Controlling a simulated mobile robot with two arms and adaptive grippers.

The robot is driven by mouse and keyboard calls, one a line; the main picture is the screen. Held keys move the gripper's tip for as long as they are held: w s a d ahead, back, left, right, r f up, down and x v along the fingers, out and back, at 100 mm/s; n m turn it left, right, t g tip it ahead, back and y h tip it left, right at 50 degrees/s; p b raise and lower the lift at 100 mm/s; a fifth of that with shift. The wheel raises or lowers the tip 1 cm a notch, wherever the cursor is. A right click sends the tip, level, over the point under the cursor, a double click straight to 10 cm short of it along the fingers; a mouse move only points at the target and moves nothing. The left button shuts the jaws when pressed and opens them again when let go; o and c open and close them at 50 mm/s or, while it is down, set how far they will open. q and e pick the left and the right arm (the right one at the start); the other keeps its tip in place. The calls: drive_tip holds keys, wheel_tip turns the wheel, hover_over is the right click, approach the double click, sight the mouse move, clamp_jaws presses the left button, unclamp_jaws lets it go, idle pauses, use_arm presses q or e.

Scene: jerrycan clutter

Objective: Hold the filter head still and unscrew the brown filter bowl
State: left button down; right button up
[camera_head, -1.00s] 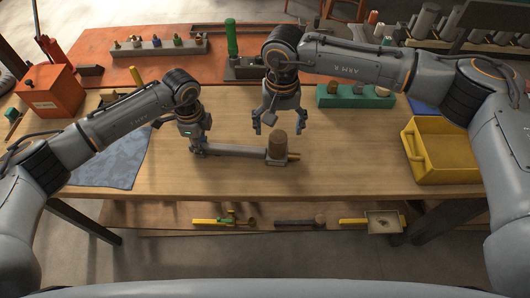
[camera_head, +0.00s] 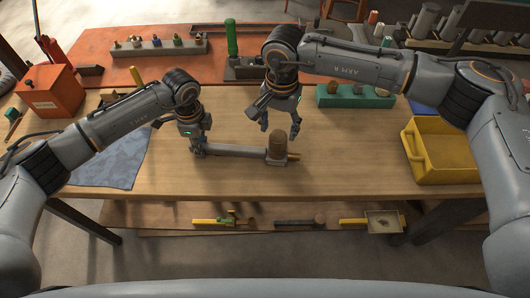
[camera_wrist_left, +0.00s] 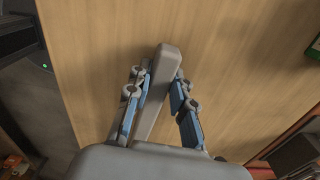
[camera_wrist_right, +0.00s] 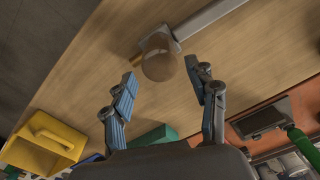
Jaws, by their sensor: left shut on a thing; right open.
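The brown filter bowl (camera_head: 277,143) stands upright on the grey filter head (camera_head: 277,161), at the right end of a long grey bar (camera_head: 237,151) lying on the wooden bench. My left gripper (camera_head: 197,148) is shut on the bar's left end; the left wrist view shows the bar (camera_wrist_left: 159,75) between its fingers. My right gripper (camera_head: 280,122) is open and empty, above and slightly behind the bowl. In the right wrist view the round top of the bowl (camera_wrist_right: 160,66) lies just beyond and between the spread fingertips.
A yellow bin (camera_head: 447,152) stands at the bench's right end, and a green block with knobs (camera_head: 355,97) lies behind the right gripper. A grey-blue cloth (camera_head: 112,160) lies at left. Tools lie on the lower shelf (camera_head: 265,222). The bench in front of the bar is clear.

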drive_tip(key=m, duration=0.5)
drive_tip(key=shift+m, duration=0.4)
drive_tip(key=m, duration=1.7)
drive_tip(key=shift+f, duration=0.1)
drive_tip(key=shift+f, duration=1.4)
drive_tip(key=shift+c, duration=0.2)
